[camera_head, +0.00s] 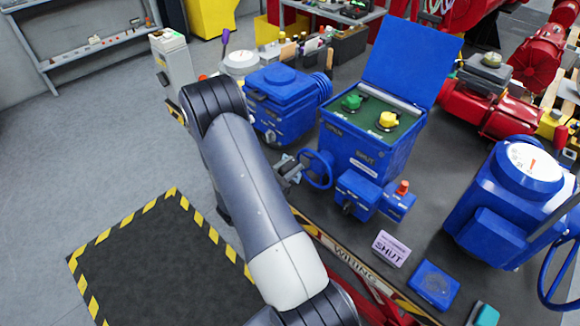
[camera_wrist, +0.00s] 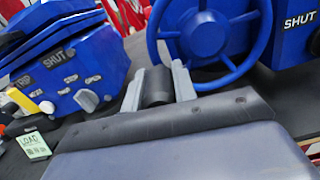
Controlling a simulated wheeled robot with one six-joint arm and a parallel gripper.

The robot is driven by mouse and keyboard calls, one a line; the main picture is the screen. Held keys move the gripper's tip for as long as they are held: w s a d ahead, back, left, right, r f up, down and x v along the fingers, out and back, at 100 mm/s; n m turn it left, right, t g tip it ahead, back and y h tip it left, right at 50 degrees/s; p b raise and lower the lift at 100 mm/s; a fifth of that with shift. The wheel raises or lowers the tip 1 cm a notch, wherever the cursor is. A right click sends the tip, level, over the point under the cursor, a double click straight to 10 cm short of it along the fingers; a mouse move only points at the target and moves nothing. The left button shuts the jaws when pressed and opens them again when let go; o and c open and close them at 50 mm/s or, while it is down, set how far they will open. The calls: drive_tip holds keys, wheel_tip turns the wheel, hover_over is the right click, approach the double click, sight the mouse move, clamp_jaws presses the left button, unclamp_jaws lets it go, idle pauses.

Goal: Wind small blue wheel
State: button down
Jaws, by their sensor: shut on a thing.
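The small blue wheel (camera_head: 318,169) is a spoked handwheel on the left side of the blue actuator box (camera_head: 365,150), above the dark bench. In the wrist view the wheel (camera_wrist: 211,35) fills the upper middle, its lower rim just beyond my fingers. My gripper (camera_head: 289,167) is at the wheel's left side in the head view. In the wrist view its two grey fingers (camera_wrist: 158,88) are closed around a short dark cylinder (camera_wrist: 157,86) by the rim. It looks like the wheel's handle, but where it joins the wheel is hidden.
A blue housing (camera_head: 285,100) stands behind my gripper. The box lid (camera_head: 410,55) is raised over green (camera_head: 352,101) and yellow (camera_head: 388,120) knobs. A small blue unit (camera_head: 357,195) sits just right of the wheel. A large blue gauge housing (camera_head: 505,205) stands right.

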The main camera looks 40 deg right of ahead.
drive_tip(key=f+n+b, duration=0.2)
drive_tip(key=n, duration=0.1)
drive_tip(key=shift+s+n, duration=0.3)
drive_tip(key=shift+s, duration=0.05)
drive_tip(key=n, duration=0.1)
drive_tip(key=s+f+n+b, duration=0.1)
drive_tip(key=n, duration=0.1)
drive_tip(key=shift+s+f+n, duration=0.1)
drive_tip(key=shift+f+n, duration=0.2)
drive_tip(key=s+n, duration=0.1)
drive_tip(key=n, duration=0.1)
drive_tip(key=s+f+n, duration=0.1)
drive_tip(key=n, duration=0.1)
drive_tip(key=shift+d, duration=0.15)
drive_tip(key=shift+s+f+n, duration=0.15)
drive_tip(key=shift+s+n, duration=0.45)
drive_tip(key=shift+n, duration=0.6)
drive_tip(key=shift+s+f+n, duration=0.1)
drive_tip(key=shift+s+n, duration=0.45)
drive_tip(key=shift+n, duration=0.65)
drive_tip(key=c, duration=1.1)
unclamp_jaws()
drive_tip(key=shift+c, duration=0.2)
drive_tip(key=a+b, duration=0.2)
drive_tip(key=a, duration=0.8)
drive_tip(key=shift+s+a, duration=0.35)
drive_tip(key=shift+s, duration=0.1)
